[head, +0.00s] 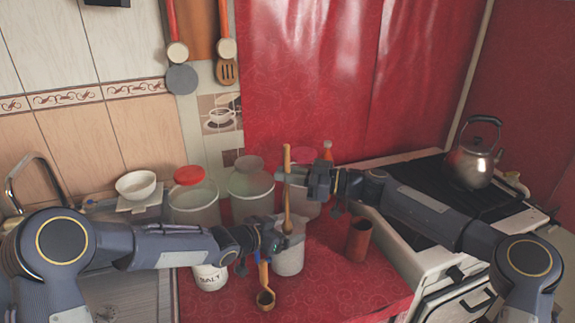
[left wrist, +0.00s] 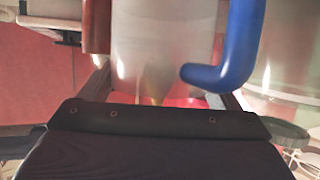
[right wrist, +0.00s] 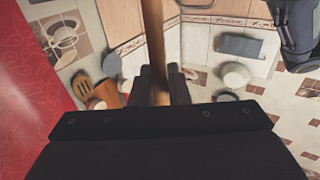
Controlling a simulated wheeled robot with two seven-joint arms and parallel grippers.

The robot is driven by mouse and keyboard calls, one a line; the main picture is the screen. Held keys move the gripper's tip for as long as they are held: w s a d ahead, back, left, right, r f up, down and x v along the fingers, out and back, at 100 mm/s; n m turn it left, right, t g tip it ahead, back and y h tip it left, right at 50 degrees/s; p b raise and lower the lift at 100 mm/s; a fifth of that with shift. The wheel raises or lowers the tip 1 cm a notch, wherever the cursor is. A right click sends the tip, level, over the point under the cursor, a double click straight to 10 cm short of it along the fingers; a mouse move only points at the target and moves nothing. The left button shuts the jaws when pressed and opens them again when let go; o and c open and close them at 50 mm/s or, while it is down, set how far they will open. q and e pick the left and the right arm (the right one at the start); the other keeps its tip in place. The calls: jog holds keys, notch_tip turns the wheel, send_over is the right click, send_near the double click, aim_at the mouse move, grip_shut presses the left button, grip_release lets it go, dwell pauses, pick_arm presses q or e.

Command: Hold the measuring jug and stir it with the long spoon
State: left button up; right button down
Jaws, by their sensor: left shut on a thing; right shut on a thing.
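The measuring jug (head: 291,262) is pale and translucent and stands on the red oilcloth counter. It also fills the middle of the left wrist view (left wrist: 165,45), with its blue handle (left wrist: 238,45) on the right. My left gripper (head: 275,240) is shut on the jug, its fingers either side of the body in the wrist view. The long wooden spoon (head: 287,165) is near upright, its lower end at the jug's mouth; how deep it reaches is unclear. My right gripper (head: 298,174) is shut on its upper handle, which also shows in the right wrist view (right wrist: 154,40).
A ladle (head: 265,299) is in front of the jug, and a white SALT pot (head: 209,278) is left of it. A brown cup (head: 358,240) stands to the right. Lidded canisters (head: 195,207) are behind. A kettle (head: 472,165) sits on the stove.

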aim_at(287, 220)
jog(key=shift+f, duration=5.35)
